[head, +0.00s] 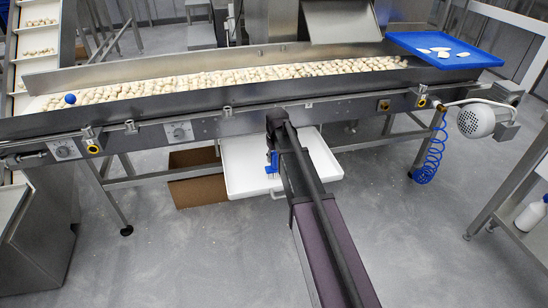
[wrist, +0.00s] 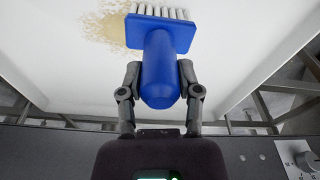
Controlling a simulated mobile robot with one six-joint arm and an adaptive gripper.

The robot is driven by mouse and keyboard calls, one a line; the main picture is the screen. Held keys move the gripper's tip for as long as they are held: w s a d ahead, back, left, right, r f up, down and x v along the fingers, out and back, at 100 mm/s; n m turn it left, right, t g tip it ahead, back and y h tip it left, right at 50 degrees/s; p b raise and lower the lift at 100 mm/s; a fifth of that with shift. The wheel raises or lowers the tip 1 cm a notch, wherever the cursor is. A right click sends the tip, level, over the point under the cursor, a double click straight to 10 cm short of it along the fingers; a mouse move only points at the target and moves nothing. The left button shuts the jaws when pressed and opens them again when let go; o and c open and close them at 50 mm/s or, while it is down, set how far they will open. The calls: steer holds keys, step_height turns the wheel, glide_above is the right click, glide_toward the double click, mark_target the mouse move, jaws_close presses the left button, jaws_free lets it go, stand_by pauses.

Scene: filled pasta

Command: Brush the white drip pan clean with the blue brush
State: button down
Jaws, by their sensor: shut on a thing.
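The white drip pan (head: 243,167) sits below the conveyor in the head view, partly hidden behind my arm. In the wrist view the pan (wrist: 55,60) fills the upper part, with a tan patch of residue (wrist: 112,30) on its surface. The blue brush (wrist: 158,60) is held by its handle between the fingers of my gripper (wrist: 158,88), its white bristles pointing away from me. The bristles overlap the right part of the patch in the picture; I cannot tell whether they touch the pan. The brush (head: 272,162) also shows small and blue beside my arm in the head view.
The conveyor frame (head: 225,114) runs above the pan, its belt full of pale filled pasta (head: 230,80). A brown box (head: 195,188) is left of the pan. A blue tray (head: 470,56), a motor (head: 477,120) and a coiled blue hose (head: 432,155) are at the right.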

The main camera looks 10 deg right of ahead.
steer(key=shift+d+f, duration=0.15)
steer(key=shift+d, duration=1.55)
steer(key=shift+d, duration=0.1)
steer(key=shift+d, duration=1.65)
steer(key=shift+d, duration=1.75)
steer(key=shift+w, duration=0.1)
